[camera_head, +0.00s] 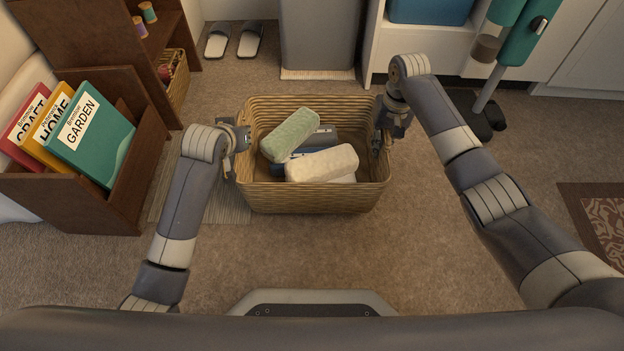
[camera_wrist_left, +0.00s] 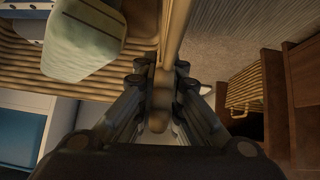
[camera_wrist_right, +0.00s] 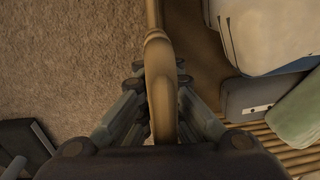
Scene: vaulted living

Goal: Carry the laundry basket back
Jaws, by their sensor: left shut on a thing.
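The wicker laundry basket (camera_head: 312,198) is upright in front of me, between my two arms. Inside lie a green rolled towel (camera_head: 290,135), a cream rolled towel (camera_head: 322,163) and dark blue-grey folded cloth (camera_head: 318,138). My left gripper (camera_head: 240,138) is shut on the basket's left side; the left wrist view shows its fingers against the handle (camera_wrist_left: 163,80). My right gripper (camera_head: 380,140) is at the basket's right side, its fingers on either side of the handle (camera_wrist_right: 160,85); whether they press on it is unclear. Whether the basket's bottom touches the floor is hard to tell.
A brown wooden box of books (camera_head: 118,190) stands close on the left, by a shelf (camera_head: 120,55). Slippers (camera_head: 236,40), a grey bin (camera_head: 318,35) and a white cabinet (camera_head: 450,45) are behind. A teal upright appliance (camera_head: 510,50) stands back right. Carpet in front is clear.

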